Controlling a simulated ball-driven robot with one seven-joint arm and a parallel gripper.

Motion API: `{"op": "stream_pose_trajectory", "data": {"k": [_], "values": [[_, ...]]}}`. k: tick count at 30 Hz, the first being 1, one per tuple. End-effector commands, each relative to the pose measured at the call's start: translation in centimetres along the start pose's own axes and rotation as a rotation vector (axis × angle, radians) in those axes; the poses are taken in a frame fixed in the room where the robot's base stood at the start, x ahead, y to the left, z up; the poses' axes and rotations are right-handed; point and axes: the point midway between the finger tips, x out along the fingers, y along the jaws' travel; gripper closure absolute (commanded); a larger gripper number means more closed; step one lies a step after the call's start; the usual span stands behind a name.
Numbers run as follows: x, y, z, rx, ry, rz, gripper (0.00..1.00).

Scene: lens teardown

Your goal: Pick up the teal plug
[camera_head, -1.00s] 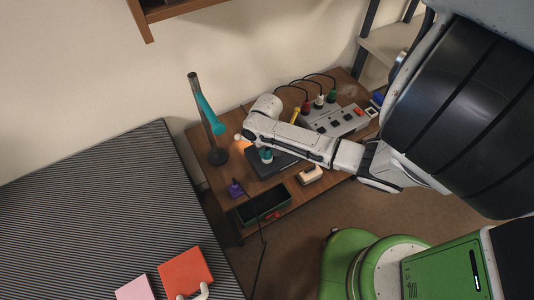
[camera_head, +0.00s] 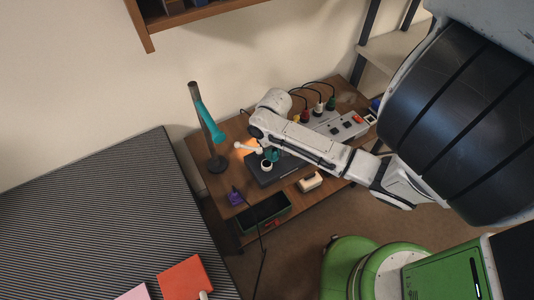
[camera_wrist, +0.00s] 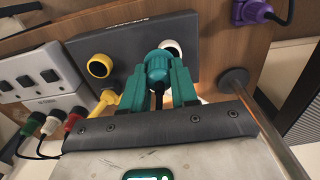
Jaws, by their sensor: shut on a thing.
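The teal plug (camera_wrist: 157,64) is between the two teal fingers of my gripper (camera_wrist: 158,80) in the wrist view. My gripper is shut on it, and a dark cable end shows below the plug between the fingers. Behind it is a dark box (camera_wrist: 135,52) with a yellow-ringed hole and a white-ringed hole; the plug partly covers the white one. In the head view my gripper (camera_head: 272,156) is over the box, close beside the white ring (camera_head: 267,166). I cannot tell the exact gap between plug and box.
A grey power strip (camera_head: 343,127) with several coloured plugs stands at the table's right. A purple plug (camera_head: 235,198), a green-lined tray (camera_head: 263,213) and a cream block (camera_head: 310,182) are near the front.

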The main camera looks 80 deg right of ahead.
Motion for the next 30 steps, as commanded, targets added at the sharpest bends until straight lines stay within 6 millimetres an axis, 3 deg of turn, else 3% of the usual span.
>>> {"op": "stream_pose_trajectory", "data": {"k": [4, 18, 30], "values": [[-3.2, 1.5, 2.2, 0.005, 0.005, -0.001, 1.00], [-6.3, 5.1, 8.7, 0.001, 0.001, 0.001, 1.00], [-7.0, 5.8, 10.0, -0.001, 0.000, 0.000, 1.00]]}}
